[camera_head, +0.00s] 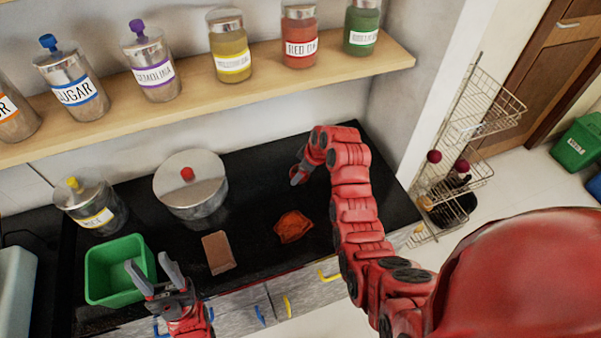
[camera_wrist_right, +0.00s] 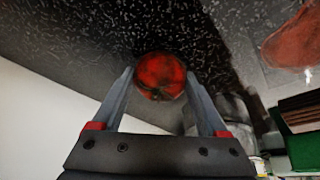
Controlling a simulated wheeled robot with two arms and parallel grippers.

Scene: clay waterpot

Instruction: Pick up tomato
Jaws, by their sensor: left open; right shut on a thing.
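The tomato (camera_wrist_right: 160,76) is a round red thing in the right wrist view, held between the two fingertips of my right gripper (camera_wrist_right: 160,84). In the head view my right gripper (camera_head: 299,177) is low at the back right of the black counter, and the tomato is hidden there by the gripper and arm. I cannot tell whether the tomato touches the counter. My left gripper (camera_head: 149,264) is open and empty, with its fingers over the right part of a green bin.
The black counter (camera_head: 262,187) holds the green bin (camera_head: 96,276), a lidded pot (camera_head: 190,203), a glass jar (camera_head: 93,212), a brown block (camera_head: 218,253) and a crumpled orange-red thing (camera_head: 293,227). A wooden shelf (camera_head: 300,78) with several jars hangs above. A wire rack (camera_head: 480,125) stands at right.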

